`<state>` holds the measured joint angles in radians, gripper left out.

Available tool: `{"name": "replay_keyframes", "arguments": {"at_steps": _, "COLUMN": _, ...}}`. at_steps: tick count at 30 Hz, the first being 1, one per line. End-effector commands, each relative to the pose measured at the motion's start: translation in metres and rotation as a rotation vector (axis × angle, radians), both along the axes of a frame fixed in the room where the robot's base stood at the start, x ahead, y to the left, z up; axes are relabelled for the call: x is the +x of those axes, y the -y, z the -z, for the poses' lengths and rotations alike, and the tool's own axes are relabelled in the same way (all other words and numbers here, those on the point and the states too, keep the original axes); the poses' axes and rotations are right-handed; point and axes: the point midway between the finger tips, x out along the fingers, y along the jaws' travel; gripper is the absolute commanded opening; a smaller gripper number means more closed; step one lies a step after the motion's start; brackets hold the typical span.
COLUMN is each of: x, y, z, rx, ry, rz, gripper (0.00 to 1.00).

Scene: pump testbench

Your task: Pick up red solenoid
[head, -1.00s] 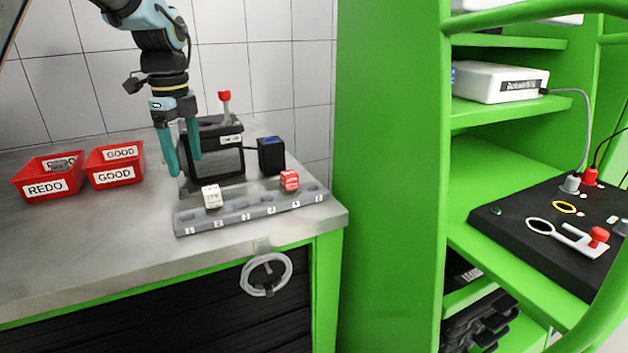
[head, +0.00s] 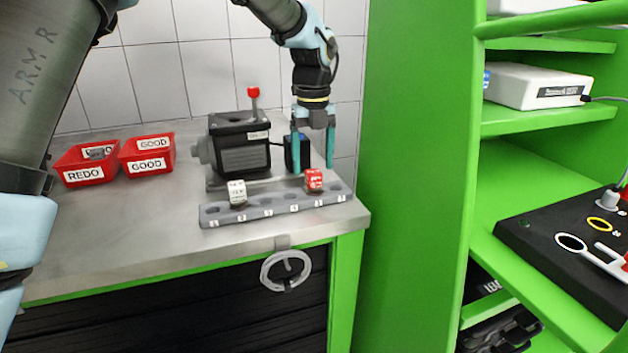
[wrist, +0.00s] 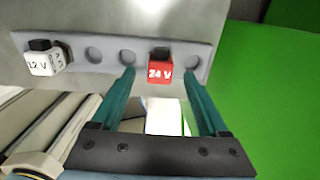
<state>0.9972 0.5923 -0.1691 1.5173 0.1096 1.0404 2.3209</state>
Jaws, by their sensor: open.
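The red solenoid (head: 313,180) stands in the numbered grey rack (head: 262,209) near its right end. In the wrist view the red solenoid (wrist: 160,68) carries a "24 V" label and lies between the lines of the two fingers. My gripper (head: 312,166) is open and empty, with teal fingers pointing down, above the red solenoid. The fingers (wrist: 160,80) reach toward it in the wrist view; whether they touch it cannot be told. A white solenoid (head: 237,193) stands further left in the rack, labelled "12 V" in the wrist view (wrist: 42,60).
A dark test device (head: 240,150) with a red-topped lever stands behind the rack. Red REDO (head: 85,172) and GOOD (head: 148,163) bins sit at the left. A green cabinet wall (head: 415,180) rises right of the bench. The bench's left front is clear.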

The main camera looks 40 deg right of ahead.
Motion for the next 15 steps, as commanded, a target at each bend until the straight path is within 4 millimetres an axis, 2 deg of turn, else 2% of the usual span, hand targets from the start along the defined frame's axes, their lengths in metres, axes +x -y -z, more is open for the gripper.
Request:
{"name": "replay_keyframes", "arguments": {"at_steps": 7, "x": -0.001, "y": 0.000, "z": 0.033, "rx": 0.003, "ry": -0.002, "rz": 0.000, "gripper": 0.78}}
{"name": "replay_keyframes", "arguments": {"at_steps": 15, "x": -0.001, "y": 0.001, "z": 0.039, "rx": 0.000, "ry": -0.001, "rz": 0.000, "gripper": 0.78}}
